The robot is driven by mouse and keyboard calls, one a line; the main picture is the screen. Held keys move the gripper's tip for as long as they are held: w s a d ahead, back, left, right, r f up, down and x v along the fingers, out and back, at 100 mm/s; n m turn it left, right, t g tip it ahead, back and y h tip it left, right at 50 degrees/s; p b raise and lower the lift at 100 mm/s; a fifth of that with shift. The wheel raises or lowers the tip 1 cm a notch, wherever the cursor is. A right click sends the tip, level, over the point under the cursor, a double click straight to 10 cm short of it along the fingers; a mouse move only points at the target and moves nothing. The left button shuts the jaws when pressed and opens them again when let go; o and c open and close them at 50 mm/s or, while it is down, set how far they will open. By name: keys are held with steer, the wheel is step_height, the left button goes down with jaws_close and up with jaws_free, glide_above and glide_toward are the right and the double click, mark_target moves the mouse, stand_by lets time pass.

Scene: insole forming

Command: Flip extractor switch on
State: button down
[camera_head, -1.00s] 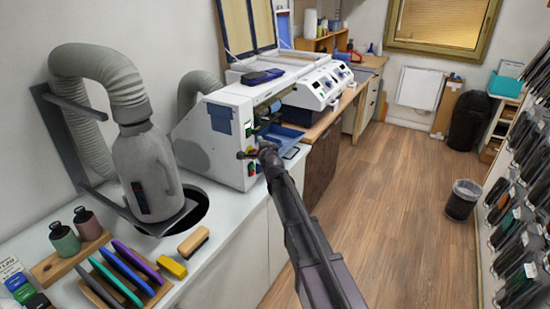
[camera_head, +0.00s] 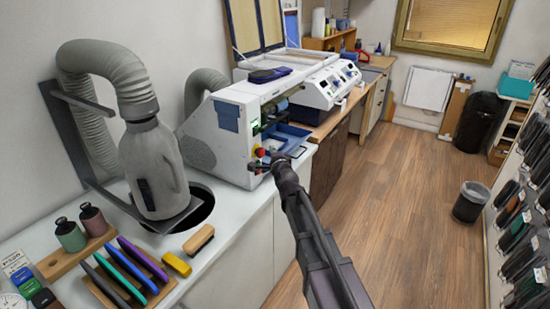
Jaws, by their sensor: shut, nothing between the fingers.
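The white machine (camera_head: 215,135) stands on the worktop, with a narrow control panel on its front edge. A red button (camera_head: 260,152) shows on the panel, with a small green part (camera_head: 256,127) higher up. My gripper (camera_head: 256,166) is shut and empty at the lower panel, just below the red button, and hides what is behind it. I cannot tell whether it touches the panel. A grey bottle-shaped unit (camera_head: 150,165) with a thick ribbed hose (camera_head: 105,70) stands to the left. No switch can be made out clearly.
A blue tray (camera_head: 285,137) juts from the white machine beside my gripper. The wooden floor (camera_head: 410,220) is open to the right, with a grey bin (camera_head: 470,203).

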steer(key=v, duration=0.3)
steer(key=shift+s+f, duration=0.1)
steer(key=shift+f, duration=0.1)
steer(key=shift+d, duration=0.15)
steer(key=s+d+f+n+g+h, duration=0.2)
steer(key=s+d+f+n+g, duration=0.5)
steer(key=s+d, duration=0.4)
steer(key=s+d+f+n+g+h, duration=0.3)
steer(key=s+d+f+n+g, duration=0.4)
steer(key=s, duration=1.1)
steer(key=d+f+g, duration=0.2)
steer(key=d+f, duration=0.2)
steer(key=shift+d+g, duration=0.4)
steer(key=shift+s, duration=0.1)
